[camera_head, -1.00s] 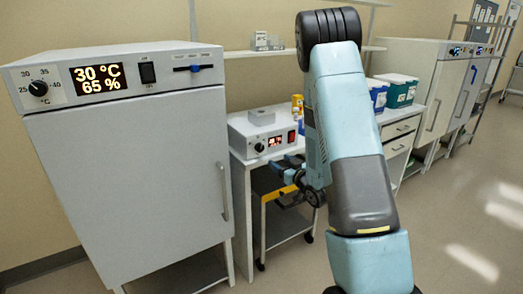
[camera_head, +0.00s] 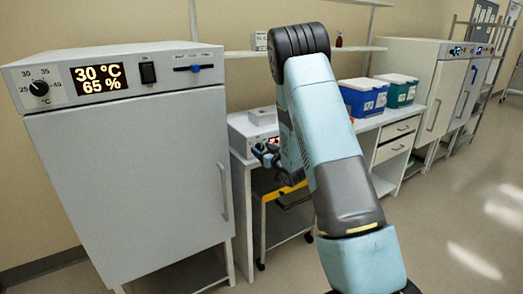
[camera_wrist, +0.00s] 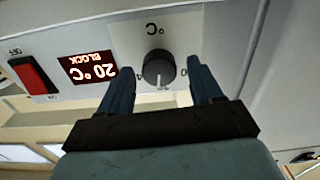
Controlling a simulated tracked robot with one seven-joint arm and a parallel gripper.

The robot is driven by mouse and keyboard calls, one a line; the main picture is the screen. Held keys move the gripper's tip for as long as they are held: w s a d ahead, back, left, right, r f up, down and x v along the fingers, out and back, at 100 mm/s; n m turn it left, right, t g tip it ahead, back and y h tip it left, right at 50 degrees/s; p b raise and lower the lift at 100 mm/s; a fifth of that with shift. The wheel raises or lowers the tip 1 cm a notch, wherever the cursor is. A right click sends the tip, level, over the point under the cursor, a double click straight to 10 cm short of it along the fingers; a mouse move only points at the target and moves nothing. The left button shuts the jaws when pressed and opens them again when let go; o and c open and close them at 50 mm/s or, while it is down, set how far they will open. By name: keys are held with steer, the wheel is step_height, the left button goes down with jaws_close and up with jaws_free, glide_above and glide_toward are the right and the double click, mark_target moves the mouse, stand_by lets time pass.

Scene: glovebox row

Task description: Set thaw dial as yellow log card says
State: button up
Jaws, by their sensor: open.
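The thaw unit is a white box (camera_head: 240,128) on the bench, partly behind my arm in the head view. In the wrist view its front panel (camera_wrist: 190,28) is upside down. The dark round dial (camera_wrist: 158,68) has a light pointer mark toward the picture's bottom. The lit display (camera_wrist: 88,68) reads 20 °C BLOCK. My gripper (camera_wrist: 161,80) is open, with one finger at each side of the dial; I cannot tell whether they touch it. In the head view my gripper (camera_head: 266,153) is in front of the unit. I cannot make out a yellow log card.
A red switch (camera_wrist: 34,76) is beside the display. A large white incubator (camera_head: 130,165) showing 30 °C and 65 % stands left of the bench. Blue (camera_head: 362,97) and green (camera_head: 398,90) boxes stand on the bench to the right. A yellow-edged cart (camera_head: 283,192) is beneath.

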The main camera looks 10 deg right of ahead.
steer(key=shift+w+a, duration=0.15)
steer(key=shift+w, duration=0.2)
steer(key=c, duration=1.1)
steer(key=shift+o, duration=0.2)
steer(key=shift+n, duration=1.2)
steer(key=o, duration=1.1)
steer(key=shift+c, duration=0.2)
steer(key=v, duration=1.4)
steer(key=shift+w, duration=0.1)
